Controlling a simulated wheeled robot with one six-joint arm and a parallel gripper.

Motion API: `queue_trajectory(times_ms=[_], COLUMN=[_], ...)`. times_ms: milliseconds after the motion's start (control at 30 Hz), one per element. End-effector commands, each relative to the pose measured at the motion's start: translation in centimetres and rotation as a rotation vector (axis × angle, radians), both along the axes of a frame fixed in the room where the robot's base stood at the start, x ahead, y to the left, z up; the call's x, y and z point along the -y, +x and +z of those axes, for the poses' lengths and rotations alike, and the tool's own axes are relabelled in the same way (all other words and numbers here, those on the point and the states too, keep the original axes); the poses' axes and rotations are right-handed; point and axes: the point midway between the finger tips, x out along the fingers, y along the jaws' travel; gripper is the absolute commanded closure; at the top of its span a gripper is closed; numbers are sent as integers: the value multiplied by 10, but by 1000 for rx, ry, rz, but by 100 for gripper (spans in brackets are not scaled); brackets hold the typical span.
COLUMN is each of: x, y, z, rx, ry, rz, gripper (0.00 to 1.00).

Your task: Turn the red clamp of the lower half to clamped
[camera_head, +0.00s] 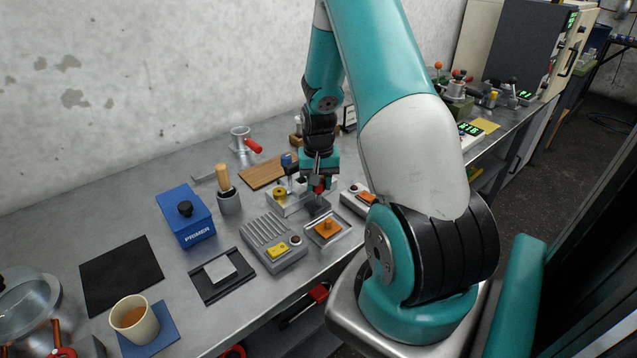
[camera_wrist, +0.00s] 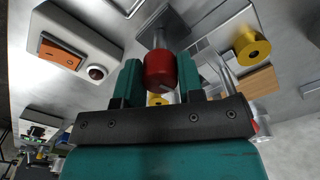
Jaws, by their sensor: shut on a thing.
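My gripper (camera_head: 318,182) points down over a small grey fixture (camera_head: 290,208) in the middle of the bench. In the wrist view my gripper's two teal fingers (camera_wrist: 159,84) sit on either side of the red clamp's rounded knob (camera_wrist: 159,70) and are shut on it. The knob is on a metal stem running away from the gripper. A bit of red also shows at the fingers in the head view. The clamp's far end is hidden, so I cannot tell its exact angle.
A yellow knob (camera_wrist: 251,47) stands close beside the fingers. A white box with an orange switch (camera_wrist: 60,52) is on the other side.

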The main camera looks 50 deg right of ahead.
Motion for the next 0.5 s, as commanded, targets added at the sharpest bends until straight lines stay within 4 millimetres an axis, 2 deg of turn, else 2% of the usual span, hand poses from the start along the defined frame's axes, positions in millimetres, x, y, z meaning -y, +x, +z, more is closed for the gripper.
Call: queue_trajectory(times_ms=[200,500], x=[1,1], y=[1,1], z=[1,2], rx=[4,5], ry=[-3,-4], rz=[-110,-173], gripper=[89,89])
